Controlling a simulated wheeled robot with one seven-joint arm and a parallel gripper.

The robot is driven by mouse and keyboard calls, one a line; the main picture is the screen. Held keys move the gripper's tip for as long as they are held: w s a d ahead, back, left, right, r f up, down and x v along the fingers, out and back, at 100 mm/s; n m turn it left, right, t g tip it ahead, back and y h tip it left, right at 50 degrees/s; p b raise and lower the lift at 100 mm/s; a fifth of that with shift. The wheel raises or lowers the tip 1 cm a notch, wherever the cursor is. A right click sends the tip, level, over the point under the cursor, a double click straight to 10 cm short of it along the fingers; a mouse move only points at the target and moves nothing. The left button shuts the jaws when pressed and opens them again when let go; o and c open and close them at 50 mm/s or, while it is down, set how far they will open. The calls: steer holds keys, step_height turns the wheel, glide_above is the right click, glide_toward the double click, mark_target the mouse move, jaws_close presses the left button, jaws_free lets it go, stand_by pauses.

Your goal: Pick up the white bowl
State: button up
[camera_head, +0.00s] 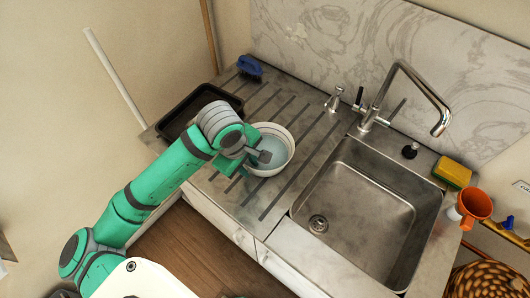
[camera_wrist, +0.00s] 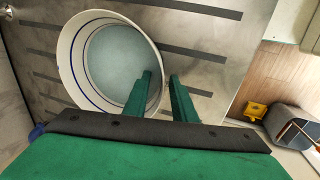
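The white bowl (camera_head: 283,147) stands on the ridged metal drainer, left of the sink. In the wrist view the bowl (camera_wrist: 112,60) shows a pale blue-grey inside and a dark blue line near its rim. My gripper (camera_head: 260,157) is at the bowl's left side in the head view and hides part of that rim. In the wrist view my gripper (camera_wrist: 160,77) has its two green fingers apart, one over the inside of the bowl and one outside, with the rim between them. I cannot tell whether either finger touches the bowl.
A black tray (camera_head: 176,124) lies left of the bowl, with a blue brush (camera_head: 249,66) behind it. The sink (camera_head: 365,190) and tall tap (camera_head: 405,75) are to the right. A yellow sponge (camera_head: 452,172) and orange cup (camera_head: 475,204) sit at the far right.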

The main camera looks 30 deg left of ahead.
jaws_close()
stand_by(1.4)
